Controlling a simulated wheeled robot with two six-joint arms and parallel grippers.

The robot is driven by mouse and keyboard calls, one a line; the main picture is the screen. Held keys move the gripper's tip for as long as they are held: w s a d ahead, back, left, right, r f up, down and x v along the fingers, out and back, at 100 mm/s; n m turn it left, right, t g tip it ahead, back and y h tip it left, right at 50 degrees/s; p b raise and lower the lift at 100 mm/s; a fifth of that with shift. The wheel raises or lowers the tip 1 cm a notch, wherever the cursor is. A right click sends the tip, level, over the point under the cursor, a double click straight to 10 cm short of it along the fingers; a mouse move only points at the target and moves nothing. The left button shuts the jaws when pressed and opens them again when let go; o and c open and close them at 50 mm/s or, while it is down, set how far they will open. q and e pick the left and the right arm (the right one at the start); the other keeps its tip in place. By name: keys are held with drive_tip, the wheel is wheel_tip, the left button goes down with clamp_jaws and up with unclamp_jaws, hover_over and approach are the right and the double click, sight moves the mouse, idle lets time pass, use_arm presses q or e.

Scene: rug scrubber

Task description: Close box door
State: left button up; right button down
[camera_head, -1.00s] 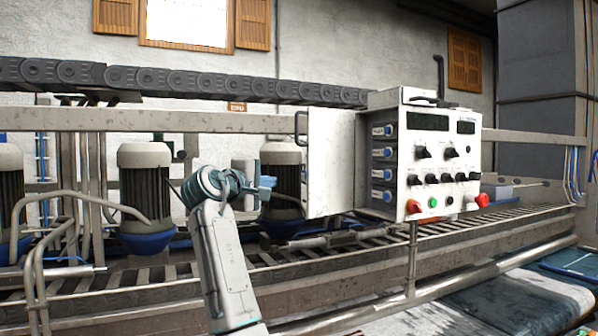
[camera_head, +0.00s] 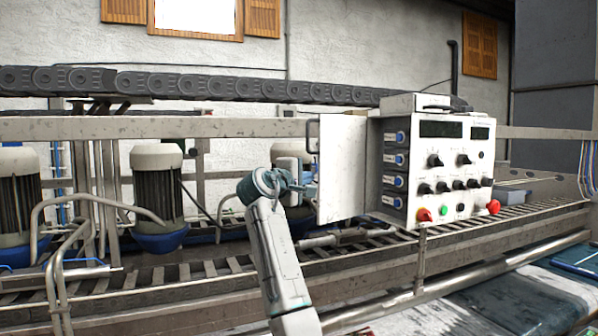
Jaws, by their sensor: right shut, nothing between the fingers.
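The control box (camera_head: 438,170) is a white cabinet with knobs, dark displays and red and green buttons on its front. Blue-labelled switches run down its left side. Its door (camera_head: 341,168) is a plain white panel that stands open, swung out to the left, with a handle (camera_head: 312,135) at its upper left edge. My right gripper (camera_head: 308,188) is shut and empty. It is just left of the door's lower left part, and I cannot tell whether it touches the door. My left gripper is not in view.
A conveyor frame with rollers (camera_head: 200,268) runs behind and below the box. Motors with blue bases (camera_head: 157,195) stand at the left. A metal post (camera_head: 421,258) and a long pipe (camera_head: 460,280) are below the box. A dark cable chain (camera_head: 200,84) spans above.

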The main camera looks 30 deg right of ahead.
drive_tip(key=shift+s+d, duration=0.2)
drive_tip(key=shift+s, duration=0.5)
